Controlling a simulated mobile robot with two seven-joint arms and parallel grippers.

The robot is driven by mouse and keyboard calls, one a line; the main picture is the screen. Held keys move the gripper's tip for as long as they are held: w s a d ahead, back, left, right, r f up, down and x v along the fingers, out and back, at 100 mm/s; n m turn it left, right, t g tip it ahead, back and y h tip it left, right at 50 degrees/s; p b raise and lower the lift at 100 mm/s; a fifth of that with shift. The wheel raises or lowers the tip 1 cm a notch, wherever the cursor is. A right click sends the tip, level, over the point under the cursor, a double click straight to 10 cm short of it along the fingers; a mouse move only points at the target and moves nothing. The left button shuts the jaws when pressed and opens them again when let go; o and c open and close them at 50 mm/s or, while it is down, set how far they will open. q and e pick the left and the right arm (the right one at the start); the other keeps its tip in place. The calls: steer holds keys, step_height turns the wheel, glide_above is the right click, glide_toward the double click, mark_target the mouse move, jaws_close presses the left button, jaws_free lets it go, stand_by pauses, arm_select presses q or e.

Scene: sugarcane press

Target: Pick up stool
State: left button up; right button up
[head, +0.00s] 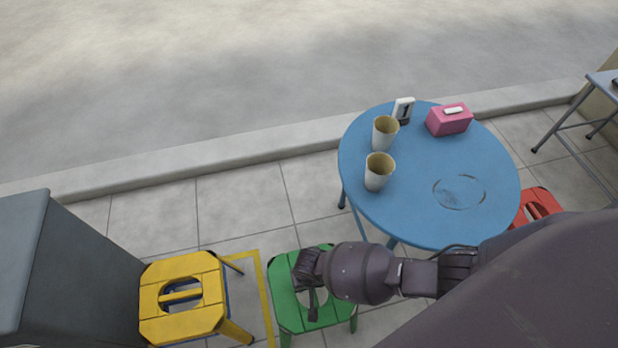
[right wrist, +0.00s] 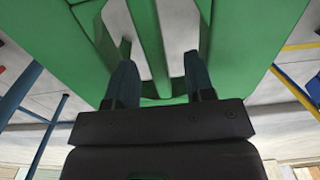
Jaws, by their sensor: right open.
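A green stool (head: 287,307) with an octagonal seat stands on the paving below the round table. My right arm comes in from the right, and my right gripper (head: 313,303) is over the middle of this stool, hiding part of the seat opening. In the right wrist view the green stool (right wrist: 265,30) fills the upper part. My right gripper (right wrist: 158,75) is open there, with one finger on each side of the green bar crossing the seat opening. I cannot tell how deep the fingers reach or whether they touch the bar. My left gripper is not in view.
A yellow stool (head: 160,302) stands left, by a grey box-like block (head: 75,270). A blue round table (head: 420,195) carries two cups, a number sign and a pink tissue box (head: 449,122). A red stool (head: 538,202) is partly hidden at right. A curb runs behind.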

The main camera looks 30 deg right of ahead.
steer(key=f, duration=0.1)
steer(key=s+f+b, duration=0.1)
steer(key=f, duration=0.1)
steer(key=shift+f, duration=0.1)
steer(key=shift+w+f+b, duration=0.2)
steer(key=shift+f+b, duration=0.25)
steer(key=shift+f, duration=0.05)
jaws_close()
steer(key=shift+w+r, duration=0.1)
